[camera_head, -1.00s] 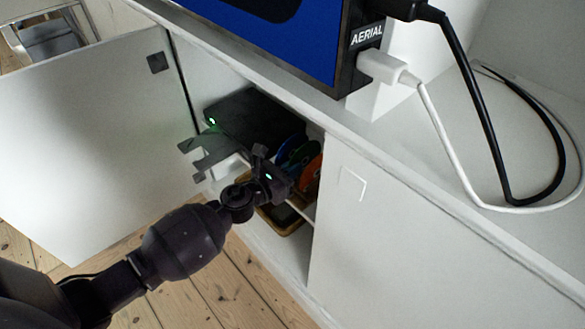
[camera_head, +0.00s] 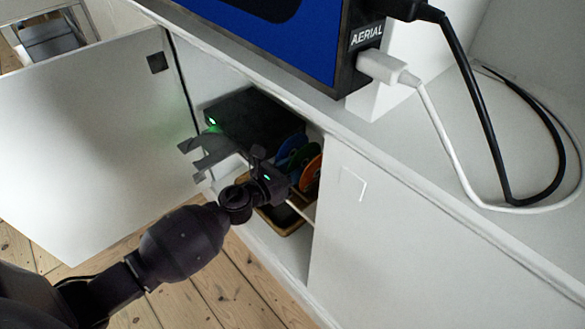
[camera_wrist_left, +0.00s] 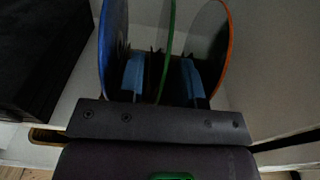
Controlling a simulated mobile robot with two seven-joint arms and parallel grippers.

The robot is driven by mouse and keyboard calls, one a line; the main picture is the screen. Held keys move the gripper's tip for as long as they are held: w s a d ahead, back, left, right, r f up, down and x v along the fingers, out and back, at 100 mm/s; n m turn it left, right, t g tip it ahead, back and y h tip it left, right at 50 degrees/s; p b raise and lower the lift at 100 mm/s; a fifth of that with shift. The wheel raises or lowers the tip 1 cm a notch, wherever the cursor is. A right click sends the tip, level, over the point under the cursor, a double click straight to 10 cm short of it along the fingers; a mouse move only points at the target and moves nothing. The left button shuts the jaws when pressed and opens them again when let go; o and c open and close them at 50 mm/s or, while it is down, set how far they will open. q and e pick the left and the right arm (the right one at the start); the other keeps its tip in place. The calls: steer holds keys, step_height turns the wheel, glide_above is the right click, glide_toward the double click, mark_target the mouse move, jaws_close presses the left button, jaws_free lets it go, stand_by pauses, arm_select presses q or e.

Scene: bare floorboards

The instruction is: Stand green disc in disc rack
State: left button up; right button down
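The green disc (camera_wrist_left: 168,45) stands upright, edge-on, between the two fingers of my left gripper (camera_wrist_left: 162,78) in the left wrist view. The blue-padded fingers are apart, with gaps beside the disc. Dark upright dividers, seemingly the disc rack (camera_wrist_left: 157,66), show low between the fingers; most of the rack is hidden. In the head view my left gripper (camera_head: 273,178) reaches into the open cabinet, its fingertips mostly hidden, and the green disc (camera_head: 302,157) shows among the others. My right gripper is in neither view.
A blue disc (camera_wrist_left: 113,45) stands left of the green one and an orange-rimmed disc (camera_wrist_left: 213,50) right of it. A black box (camera_head: 250,118) with a green light lies behind. A brown tray (camera_head: 290,228) is below. The cabinet door (camera_head: 95,145) hangs open; a white panel (camera_head: 410,245) closes the right.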

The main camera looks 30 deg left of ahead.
arm_select(q)
steer(key=v, duration=1)
steer(key=shift+s, duration=0.2)
steer(key=shift+a, duration=0.1)
